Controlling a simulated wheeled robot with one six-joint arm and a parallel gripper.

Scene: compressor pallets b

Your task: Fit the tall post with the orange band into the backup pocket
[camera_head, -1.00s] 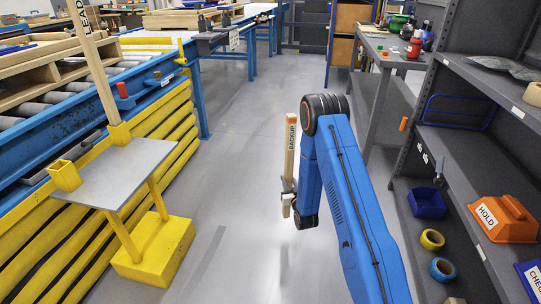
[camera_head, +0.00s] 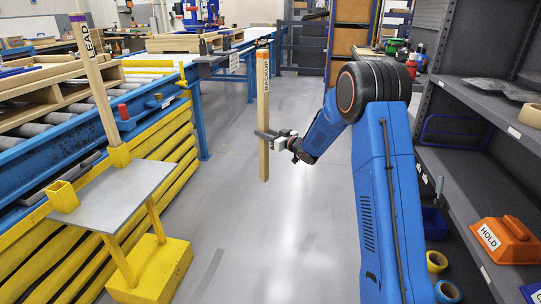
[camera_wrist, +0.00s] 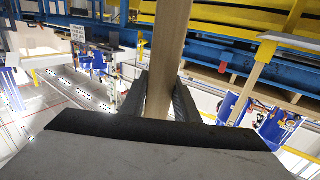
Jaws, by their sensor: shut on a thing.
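A tall wooden post labelled BACKUP (camera_head: 264,105) stands upright in the air in the head view, with a small orange mark near its top. My gripper (camera_head: 265,135) is shut on it below mid-height. In the wrist view the post (camera_wrist: 172,40) rises between the two dark fingers (camera_wrist: 160,100); its lower end is hidden there. A grey-topped stand (camera_head: 110,196) at the left carries an empty yellow square pocket (camera_head: 63,196) near its front left. A second yellow pocket (camera_head: 119,155) at its back holds a post labelled LEAD (camera_head: 100,95), leaning slightly in the picture.
A roller conveyor with yellow side rails (camera_head: 180,130) runs behind the stand. A grey shelf (camera_head: 470,180) with an orange HOLD bin (camera_head: 505,240) and blue bin lies at right. The grey floor (camera_head: 240,220) between stand and arm is clear.

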